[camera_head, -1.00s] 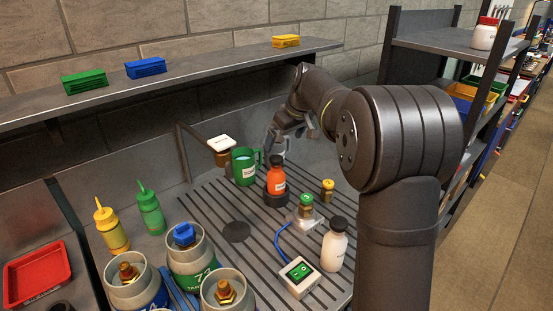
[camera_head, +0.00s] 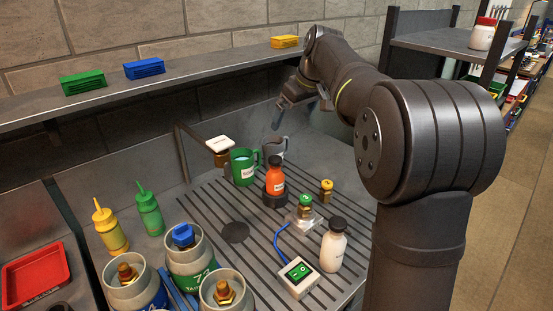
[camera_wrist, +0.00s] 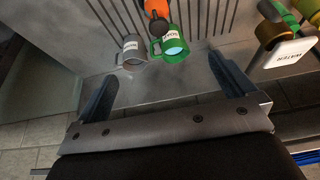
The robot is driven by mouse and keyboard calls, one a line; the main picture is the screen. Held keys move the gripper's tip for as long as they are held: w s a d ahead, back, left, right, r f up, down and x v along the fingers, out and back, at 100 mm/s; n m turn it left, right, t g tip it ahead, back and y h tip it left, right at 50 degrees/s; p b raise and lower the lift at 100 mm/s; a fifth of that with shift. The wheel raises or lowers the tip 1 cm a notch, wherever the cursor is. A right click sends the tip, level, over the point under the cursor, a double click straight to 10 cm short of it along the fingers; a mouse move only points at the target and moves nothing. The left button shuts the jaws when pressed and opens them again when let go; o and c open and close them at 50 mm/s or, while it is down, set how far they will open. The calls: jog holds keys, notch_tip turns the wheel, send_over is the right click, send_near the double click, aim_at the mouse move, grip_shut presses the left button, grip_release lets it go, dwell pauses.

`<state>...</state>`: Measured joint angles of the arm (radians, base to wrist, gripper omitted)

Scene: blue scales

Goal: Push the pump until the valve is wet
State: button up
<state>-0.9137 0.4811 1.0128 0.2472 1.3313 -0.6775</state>
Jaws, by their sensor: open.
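My gripper (camera_head: 303,103) is open and empty, above and behind the mugs; its fingers (camera_wrist: 165,88) spread wide in the wrist view. A brass valve with a green top (camera_head: 305,205) stands on a small clear block, with a blue tube running to a white box with a green switch (camera_head: 299,272). I cannot tell which thing is the pump. A white plate marked WATER (camera_wrist: 290,52) sits over a brass fitting on a pipe; it also shows in the head view (camera_head: 221,143). Wetness cannot be made out.
A green mug (camera_head: 243,168) and a grey mug (camera_head: 275,148) stand near an orange bottle (camera_head: 275,181) on a dark base. A white bottle (camera_head: 333,250) is at the front right. Squeeze bottles (camera_head: 111,230) and several cylinders (camera_head: 190,262) are left. A shelf (camera_head: 200,85) runs above.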

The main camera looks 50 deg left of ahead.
jog(key=shift+d+r, duration=0.1)
jog(key=shift+r, duration=0.2)
